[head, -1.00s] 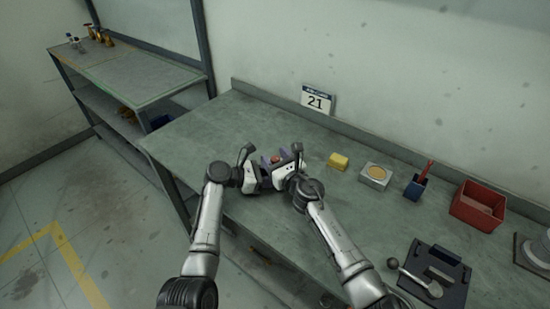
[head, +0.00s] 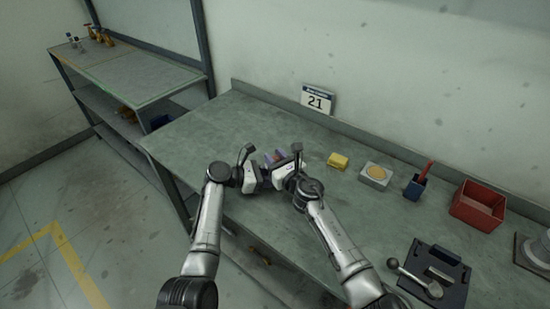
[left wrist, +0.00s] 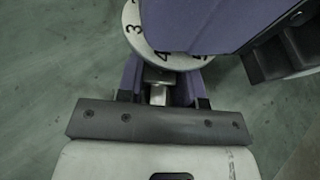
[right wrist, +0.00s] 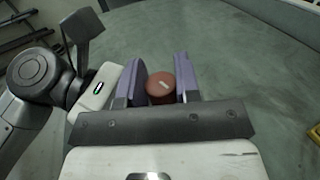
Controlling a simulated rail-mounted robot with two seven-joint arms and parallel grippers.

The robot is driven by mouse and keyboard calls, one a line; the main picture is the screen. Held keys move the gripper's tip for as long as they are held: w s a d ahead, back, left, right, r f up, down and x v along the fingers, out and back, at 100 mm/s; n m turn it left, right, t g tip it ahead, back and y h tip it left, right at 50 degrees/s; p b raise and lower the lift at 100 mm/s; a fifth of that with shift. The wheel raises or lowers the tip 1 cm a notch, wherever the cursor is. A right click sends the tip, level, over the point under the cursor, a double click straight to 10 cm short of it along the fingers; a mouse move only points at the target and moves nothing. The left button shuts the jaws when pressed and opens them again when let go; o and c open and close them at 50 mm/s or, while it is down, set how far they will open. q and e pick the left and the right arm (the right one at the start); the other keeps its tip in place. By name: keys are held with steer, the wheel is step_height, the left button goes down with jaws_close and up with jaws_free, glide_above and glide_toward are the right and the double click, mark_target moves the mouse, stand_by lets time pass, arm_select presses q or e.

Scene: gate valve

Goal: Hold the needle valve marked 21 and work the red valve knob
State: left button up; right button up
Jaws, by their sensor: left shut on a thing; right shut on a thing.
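The red valve knob (right wrist: 160,87) has a pale mark on its top and sits between the purple fingers of my right gripper (right wrist: 160,76), which is shut on it. In the left wrist view, the valve's white numbered dial (left wrist: 134,35) is partly covered by a purple finger of the right gripper. Below the dial, the metal valve body (left wrist: 158,92) is between the fingers of my left gripper (left wrist: 160,80), which is shut on it. In the head view my right gripper (head: 277,162) meets the left one above the bench, and they hide most of the valve.
A placard reading 21 (head: 317,100) stands at the bench's back. The bench (head: 215,125) is clear at left.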

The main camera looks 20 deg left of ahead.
steer(key=shift+n+g+y, duration=0.6)
steer(key=shift+n+g, duration=0.2)
steer(key=shift+g, duration=0.1)
steer(key=o, duration=0.9)
steer(key=shift+d, duration=0.1)
steer(key=shift+s+d, duration=0.3)
steer(key=shift+d, duration=0.35)
steer(key=shift+s+d, duration=0.25)
steer(key=shift+s, duration=0.05)
steer(key=shift+v, duration=4.85)
